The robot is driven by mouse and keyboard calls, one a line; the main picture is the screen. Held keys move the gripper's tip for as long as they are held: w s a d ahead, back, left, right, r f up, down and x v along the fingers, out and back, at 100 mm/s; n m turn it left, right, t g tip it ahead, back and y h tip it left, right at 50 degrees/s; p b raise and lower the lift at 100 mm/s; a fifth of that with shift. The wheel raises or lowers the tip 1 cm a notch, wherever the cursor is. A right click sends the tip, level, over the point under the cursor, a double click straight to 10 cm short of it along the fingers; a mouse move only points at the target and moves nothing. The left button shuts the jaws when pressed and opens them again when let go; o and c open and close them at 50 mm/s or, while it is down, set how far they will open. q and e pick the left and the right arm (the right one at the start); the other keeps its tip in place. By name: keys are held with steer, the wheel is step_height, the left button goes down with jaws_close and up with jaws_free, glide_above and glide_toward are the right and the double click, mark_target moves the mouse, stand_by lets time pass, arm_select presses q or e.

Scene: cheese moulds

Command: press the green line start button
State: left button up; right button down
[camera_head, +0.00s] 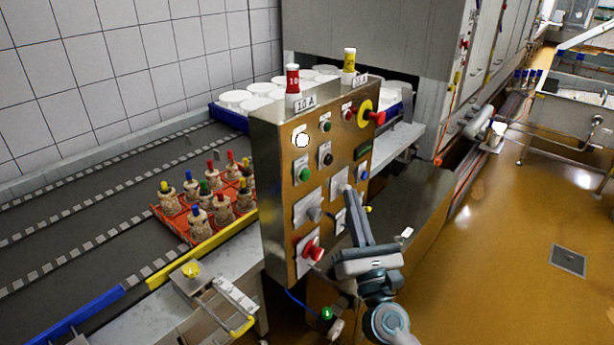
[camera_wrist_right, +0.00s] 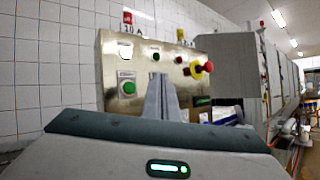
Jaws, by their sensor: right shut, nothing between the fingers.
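The steel control panel (camera_head: 275,150) stands upright in the middle of the head view. A green push button (camera_head: 304,174) on a pale plate sits on its left half, and it also shows in the right wrist view (camera_wrist_right: 127,88). A smaller green button or lamp (camera_head: 327,126) sits higher up. My right gripper (camera_head: 351,192) is shut and empty, in front of the panel's lower right part. In the wrist view its closed fingers (camera_wrist_right: 162,84) point at the panel, right of the green button. I cannot tell whether they touch the panel. My left gripper is out of view.
A red crate of capped bottles (camera_head: 172,219) sits on the dark conveyor at left. The floor at right is largely open.

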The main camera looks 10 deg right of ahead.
steer(key=w+a, duration=0.5)
steer(key=w, duration=0.1)
steer(key=shift+w+b, duration=0.4)
steer(key=shift+b, duration=0.05)
steer(key=shift+w+a, duration=0.1)
steer(key=shift+a, duration=0.1)
stand_by(1.9)
steer(key=shift+w+a, duration=0.15)
steer(key=shift+w, duration=0.05)
steer(key=shift+w+a, duration=0.3)
steer(key=shift+w, duration=0.1)
stand_by(1.1)
steer(key=shift+s+d, duration=0.1)
steer(key=shift+s, duration=0.05)
steer(key=shift+s+d, duration=0.45)
steer(key=shift+s, duration=0.15)
stand_by(0.5)
steer(key=shift+s+d+p, duration=0.2)
steer(key=shift+s+d, duration=0.6)
steer(key=shift+s, duration=0.2)
steer(key=shift+s+d+p, duration=0.15)
steer(key=shift+s+d, duration=0.6)
steer(key=shift+s, duration=0.25)
